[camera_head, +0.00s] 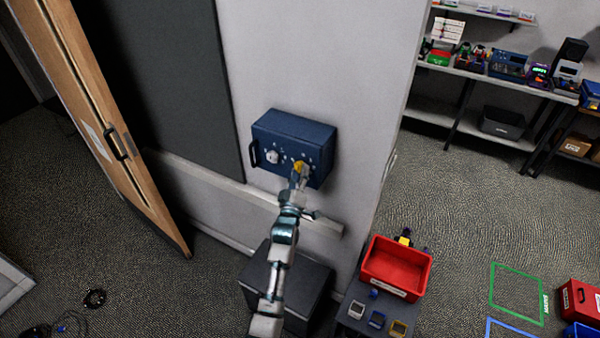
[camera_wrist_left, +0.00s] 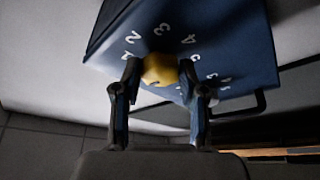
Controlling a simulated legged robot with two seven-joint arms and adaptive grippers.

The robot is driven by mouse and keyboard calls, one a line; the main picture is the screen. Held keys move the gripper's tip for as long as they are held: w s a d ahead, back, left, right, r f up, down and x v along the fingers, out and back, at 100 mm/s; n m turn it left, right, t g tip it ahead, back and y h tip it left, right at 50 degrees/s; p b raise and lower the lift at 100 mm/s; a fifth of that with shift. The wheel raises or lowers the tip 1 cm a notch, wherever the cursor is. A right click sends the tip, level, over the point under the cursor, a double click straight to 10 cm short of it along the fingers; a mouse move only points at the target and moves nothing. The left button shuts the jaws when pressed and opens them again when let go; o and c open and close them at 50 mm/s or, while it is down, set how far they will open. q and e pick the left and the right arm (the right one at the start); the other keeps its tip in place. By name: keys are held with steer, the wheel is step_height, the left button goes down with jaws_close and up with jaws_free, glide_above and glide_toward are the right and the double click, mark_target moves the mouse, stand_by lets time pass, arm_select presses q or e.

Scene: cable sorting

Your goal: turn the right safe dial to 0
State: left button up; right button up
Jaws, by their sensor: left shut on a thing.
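A blue safe (camera_head: 290,132) is mounted on the pale wall, with a black handle on its left side. Its left dial (camera_head: 272,156) is whitish. Its right dial (camera_head: 299,164) is yellow and partly hidden by my left gripper (camera_head: 299,173). In the left wrist view the yellow dial (camera_wrist_left: 158,69) sits between the two dark fingers of my left gripper (camera_wrist_left: 160,80), which are shut on it. White numerals such as 2, 3 and 4 show around the dial on the blue safe face (camera_wrist_left: 225,45). The dial's exact setting cannot be read. My right gripper is out of view.
A dark cabinet (camera_head: 305,283) stands below the safe. A red bin (camera_head: 396,268) sits on a small stand at its right. A wooden door (camera_head: 110,120) is at the left. Shelves with devices (camera_head: 505,70) line the upper right.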

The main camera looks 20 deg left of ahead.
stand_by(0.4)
arm_select(q)
steer(key=o, duration=1.1)
steer(key=shift+o, duration=0.2)
steer(key=v, duration=1.2)
